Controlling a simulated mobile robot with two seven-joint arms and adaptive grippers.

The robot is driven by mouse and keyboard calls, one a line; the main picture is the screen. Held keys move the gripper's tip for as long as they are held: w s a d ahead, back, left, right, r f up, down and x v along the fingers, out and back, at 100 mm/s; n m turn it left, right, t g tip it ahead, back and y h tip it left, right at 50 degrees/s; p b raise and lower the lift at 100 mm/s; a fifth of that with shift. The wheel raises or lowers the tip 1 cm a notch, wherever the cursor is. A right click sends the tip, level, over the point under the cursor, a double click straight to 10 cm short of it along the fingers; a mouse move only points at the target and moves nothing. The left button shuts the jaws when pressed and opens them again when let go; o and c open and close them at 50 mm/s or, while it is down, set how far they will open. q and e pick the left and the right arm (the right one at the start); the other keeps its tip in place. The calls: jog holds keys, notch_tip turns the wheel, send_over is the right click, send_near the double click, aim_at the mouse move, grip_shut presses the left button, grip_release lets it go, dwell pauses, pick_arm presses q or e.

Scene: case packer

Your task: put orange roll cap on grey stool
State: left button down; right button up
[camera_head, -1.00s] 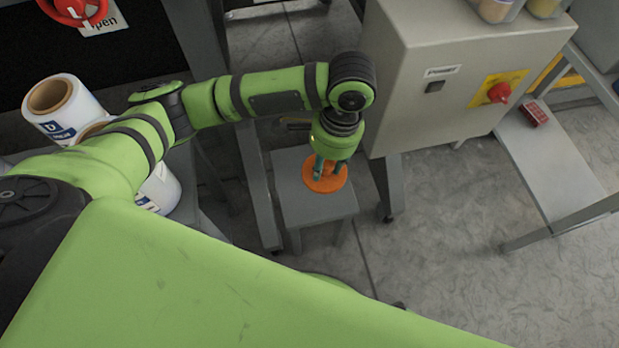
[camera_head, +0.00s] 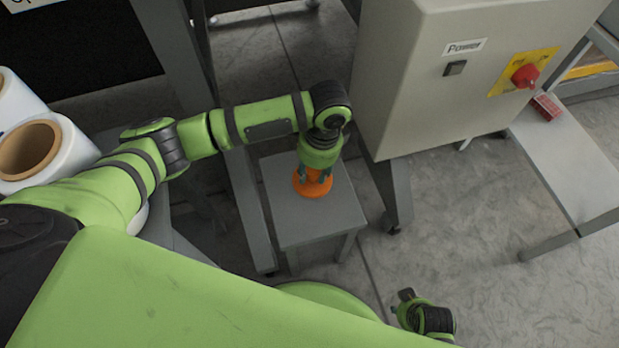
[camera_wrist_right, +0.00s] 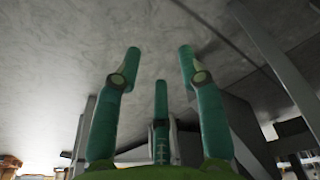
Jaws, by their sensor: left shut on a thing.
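The orange roll cap (camera_head: 313,188) is a round disc with a raised middle, in the head view. My left gripper (camera_head: 314,172) points down and is shut on the cap from above. The grey stool (camera_head: 335,218) is directly under the cap. The cap is over the left part of its square seat, at or just above the surface; I cannot tell if they touch. My right gripper shows in the right wrist view (camera_wrist_right: 160,70) with its green fingers spread apart and nothing between them.
A grey cabinet (camera_head: 420,110) with a power switch and red knob stands right of the stool. A low grey bench (camera_head: 570,165) with a small red item (camera_head: 546,107) is at the right. The floor before it is clear.

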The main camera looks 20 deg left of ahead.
aim_at(310, 177)
pick_arm(q)
jog(key=shift+w+a+f, duration=0.45)
jog(key=shift+w+a, duration=0.05)
notch_tip(310, 177, down, 3)
jog(key=shift+f+b, duration=0.1)
jog(key=shift+b, duration=0.65)
jog(key=shift+f, duration=0.3)
pick_arm(e)
jog(key=shift+w+a+r, duration=0.1)
jog(key=shift+w+r, duration=0.25)
jog(key=shift+r, duration=0.35)
jog(key=shift+w+d+r, duration=0.1)
jog(key=shift+w+r, duration=0.25)
jog(key=shift+r, duration=0.4)
jog(key=shift+w+a+r, duration=0.1)
jog(key=shift+w+r, duration=0.25)
jog(key=shift+r, duration=0.35)
pick_arm(q)
jog(key=shift+f, duration=0.15)
jog(key=c, duration=0.8)
grip_release()
pick_arm(e)
jog(key=shift+f, duration=0.1)
